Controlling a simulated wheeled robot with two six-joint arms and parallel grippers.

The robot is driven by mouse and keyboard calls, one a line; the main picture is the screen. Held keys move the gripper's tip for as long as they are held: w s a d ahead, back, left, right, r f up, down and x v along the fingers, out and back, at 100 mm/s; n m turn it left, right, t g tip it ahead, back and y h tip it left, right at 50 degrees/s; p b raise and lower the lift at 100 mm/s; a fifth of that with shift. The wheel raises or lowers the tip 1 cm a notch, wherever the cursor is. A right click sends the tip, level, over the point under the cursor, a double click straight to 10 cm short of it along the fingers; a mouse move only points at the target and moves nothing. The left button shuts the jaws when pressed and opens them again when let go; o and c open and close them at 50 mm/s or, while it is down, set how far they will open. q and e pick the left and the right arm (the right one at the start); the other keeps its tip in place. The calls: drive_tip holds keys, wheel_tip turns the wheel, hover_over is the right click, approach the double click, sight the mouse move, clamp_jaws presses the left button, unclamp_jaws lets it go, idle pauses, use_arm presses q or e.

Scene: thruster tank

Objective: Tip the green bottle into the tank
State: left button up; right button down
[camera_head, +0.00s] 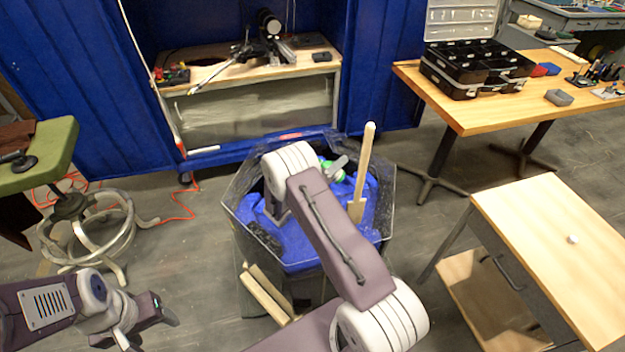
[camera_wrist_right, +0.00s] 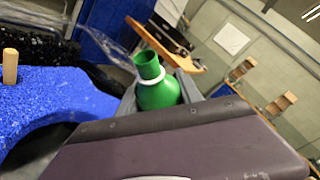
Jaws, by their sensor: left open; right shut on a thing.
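The tank (camera_head: 232,197) is a clear-walled, many-sided container with blue material (camera_head: 300,245) inside, in the middle of the head view. My right arm reaches over it. My right gripper (camera_head: 334,168) is shut on the green bottle (camera_head: 326,163), above the tank's far part. In the right wrist view the green bottle (camera_wrist_right: 157,93) sits between the grey fingers, with an open mouth and a white ring around its neck. Its lower part is hidden, and I cannot tell its exact tilt. My left gripper (camera_head: 150,325) is open and empty at the lower left, apart from the tank.
A wooden-handled tool (camera_head: 366,160) stands upright in the tank, right of my right gripper. A wooden table (camera_head: 465,115) with a black case is at the upper right. A wooden cart (camera_head: 550,240) stands at the right. A green-seated stool (camera_head: 45,155) is at the left.

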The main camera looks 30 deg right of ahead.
idle(0.4)
drive_tip(key=shift+s+d+r+n+h+p, duration=0.15)
drive_tip(key=shift+r+n+h+p, duration=0.25)
drive_tip(key=shift+r+n, duration=0.65)
idle(1.5)
drive_tip(key=shift+r+n+t+h, duration=0.3)
drive_tip(key=shift+r+n, duration=0.35)
idle(1.8)
drive_tip(key=shift+r+n+t+h+p, duration=0.3)
drive_tip(key=shift+r+n, duration=0.25)
drive_tip(key=shift+n, duration=0.45)
idle(1.6)
